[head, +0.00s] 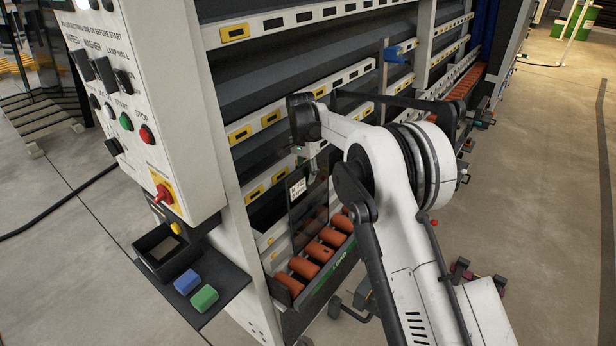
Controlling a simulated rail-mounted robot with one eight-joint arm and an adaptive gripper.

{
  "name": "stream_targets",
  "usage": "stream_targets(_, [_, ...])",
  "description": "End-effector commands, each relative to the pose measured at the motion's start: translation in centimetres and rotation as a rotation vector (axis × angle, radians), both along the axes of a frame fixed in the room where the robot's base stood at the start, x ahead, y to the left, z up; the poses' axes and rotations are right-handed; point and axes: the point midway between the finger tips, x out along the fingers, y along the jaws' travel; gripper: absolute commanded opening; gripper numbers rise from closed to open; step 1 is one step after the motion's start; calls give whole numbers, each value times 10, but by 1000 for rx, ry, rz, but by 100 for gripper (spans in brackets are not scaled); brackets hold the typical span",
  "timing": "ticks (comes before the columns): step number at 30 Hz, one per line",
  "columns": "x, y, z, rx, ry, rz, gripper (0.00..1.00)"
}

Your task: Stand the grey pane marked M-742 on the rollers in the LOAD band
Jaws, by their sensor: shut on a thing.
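The grey pane (310,214) is dark and see-through, with a white label (297,188) near its top left corner. The label's print is too small to read. My gripper (312,170) is shut on the pane's top edge, and the pane hangs roughly upright below it. The orange rollers (319,251) lie in a row at the foot of the washer, behind a green strip marked LOAD (339,268). The pane's lower edge is in among the rollers in the picture. I cannot tell whether it touches them. My arm hides the right end of the row.
A control panel (145,110) with buttons and a red switch stands at the left. Below it a shelf (225,285) holds a black bin (165,250), a blue block (187,282) and a green block (204,298). Rails with yellow pieces (240,135) cross the washer behind the pane.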

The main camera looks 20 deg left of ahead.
Motion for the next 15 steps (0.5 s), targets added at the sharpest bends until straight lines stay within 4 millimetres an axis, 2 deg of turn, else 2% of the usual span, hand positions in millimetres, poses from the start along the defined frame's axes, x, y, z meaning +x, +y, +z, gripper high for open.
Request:
stream_targets(3, [0,0,-1,0,0,0,0])
stream_targets(4, [0,0,0,0,0,0,9])
stream_targets(8, [0,0,0,0,0,0,26])
stream_targets(15, [0,0,-2,0,0,0,28])
